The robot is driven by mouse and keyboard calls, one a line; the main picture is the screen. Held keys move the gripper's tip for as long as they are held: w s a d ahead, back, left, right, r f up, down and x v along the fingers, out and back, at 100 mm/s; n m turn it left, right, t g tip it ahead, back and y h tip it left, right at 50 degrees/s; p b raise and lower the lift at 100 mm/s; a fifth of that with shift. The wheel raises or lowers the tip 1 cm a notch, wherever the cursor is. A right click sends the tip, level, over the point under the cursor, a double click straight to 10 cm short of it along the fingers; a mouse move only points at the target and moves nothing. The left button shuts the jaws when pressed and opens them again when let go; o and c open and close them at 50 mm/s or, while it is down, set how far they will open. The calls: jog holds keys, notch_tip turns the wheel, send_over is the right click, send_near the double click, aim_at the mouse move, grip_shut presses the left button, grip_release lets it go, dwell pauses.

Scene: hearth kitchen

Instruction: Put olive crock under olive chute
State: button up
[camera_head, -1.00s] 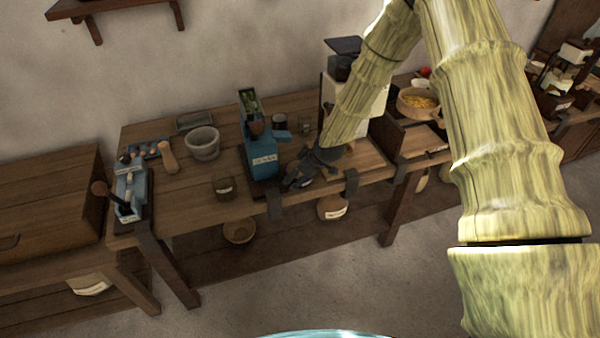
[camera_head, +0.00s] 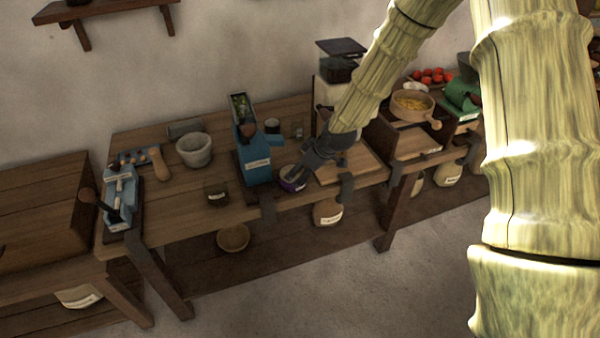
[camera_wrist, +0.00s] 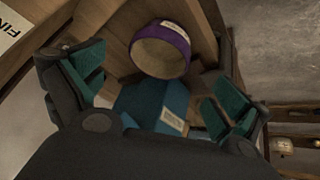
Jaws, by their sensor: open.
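A small round crock with a purple band (camera_head: 292,178) and a pale label stands near the table's front edge, right of the blue machine. It also shows in the wrist view (camera_wrist: 160,50), with its open mouth visible. Its label is too small to read, so I cannot tell if it is the olive crock. My gripper (camera_head: 302,168) is open beside the purple-banded crock. In the wrist view its fingers (camera_wrist: 155,75) are spread, with a blue labelled block (camera_wrist: 157,105) between them.
A dark labelled jar (camera_head: 216,194) stands left of the blue machine, with a stone mortar (camera_head: 194,150) behind. A wooden board (camera_head: 350,163) lies right of my gripper. Table space is clear around the dark jar.

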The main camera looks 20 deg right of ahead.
jog(key=s+a+f+m+g, duration=0.3)
jog(key=s+f+m, duration=0.1)
jog(key=s+f, duration=1.4)
jog(key=s+f+m+g+h, duration=0.1)
jog(key=s+f, duration=0.3)
jog(key=s, duration=0.9)
jog(key=s+f+m+g+h, duration=0.1)
jog(key=s+f+m, duration=0.2)
jog(key=s, duration=1)
jog(key=shift+d+f+g+h+b, duration=0.3)
jog(key=shift+d+f+g+h, duration=0.05)
jog(key=shift+d+g+h, duration=0.1)
